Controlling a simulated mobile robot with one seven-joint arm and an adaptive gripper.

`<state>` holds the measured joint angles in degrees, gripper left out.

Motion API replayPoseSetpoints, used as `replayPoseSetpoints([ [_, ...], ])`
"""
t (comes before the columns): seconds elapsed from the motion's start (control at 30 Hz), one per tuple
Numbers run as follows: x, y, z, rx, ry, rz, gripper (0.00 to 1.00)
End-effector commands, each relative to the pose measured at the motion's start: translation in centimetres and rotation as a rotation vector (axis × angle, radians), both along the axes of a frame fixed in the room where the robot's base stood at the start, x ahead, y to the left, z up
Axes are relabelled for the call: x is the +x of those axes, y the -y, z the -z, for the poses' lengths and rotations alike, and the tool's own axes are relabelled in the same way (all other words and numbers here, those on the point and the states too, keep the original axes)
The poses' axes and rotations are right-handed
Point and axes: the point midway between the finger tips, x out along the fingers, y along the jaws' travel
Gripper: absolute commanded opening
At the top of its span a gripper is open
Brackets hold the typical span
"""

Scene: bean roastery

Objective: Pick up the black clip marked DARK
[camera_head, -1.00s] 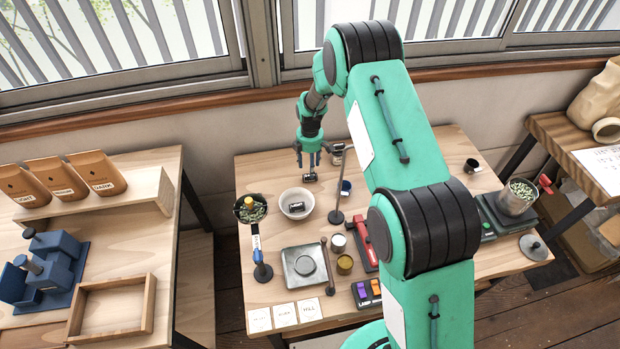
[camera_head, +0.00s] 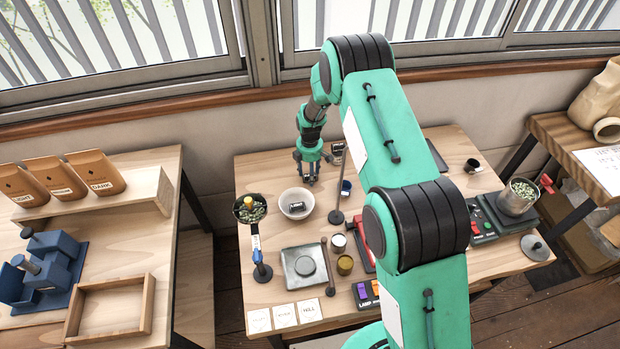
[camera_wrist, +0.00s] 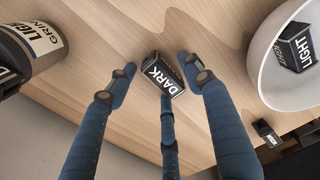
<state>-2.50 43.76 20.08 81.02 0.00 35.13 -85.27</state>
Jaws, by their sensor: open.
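The black clip marked DARK (camera_wrist: 163,76) lies on the light wooden table, its white lettering facing the wrist camera. My gripper (camera_wrist: 160,78) is open, with its blue fingers spread on either side of the clip and another finger below it in the wrist view. The clip sits between the fingertips; I cannot tell whether any finger touches it. In the head view my gripper (camera_head: 309,180) is low over the back of the table and hides most of the clip.
A white bowl (camera_head: 308,211) holding a black clip marked LIGHT (camera_wrist: 297,48) stands close by. A labelled jar (camera_wrist: 38,48) is on the other side. Bare wood lies left of my gripper.

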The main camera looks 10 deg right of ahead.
Motion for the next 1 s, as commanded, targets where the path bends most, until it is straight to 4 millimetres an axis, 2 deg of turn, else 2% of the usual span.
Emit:
replayPoseSetpoints([
  [0.23,0.0,0.0,0.0,0.000,0.000,0.000,0.51],
  [0.27,0.0,0.0,0.0,0.000,0.000,0.000,0.47],
  [0.4,0.0,0.0,0.0,0.000,0.000,0.000,0.19],
  [0.43,0.0,0.0,0.0,0.000,0.000,0.000,0.16],
  [0.8,0.0,0.0,-0.1,0.000,0.000,0.000,0.16],
  [1.0,0.1,0.0,-1.3,0.000,0.002,0.000,0.16],
])
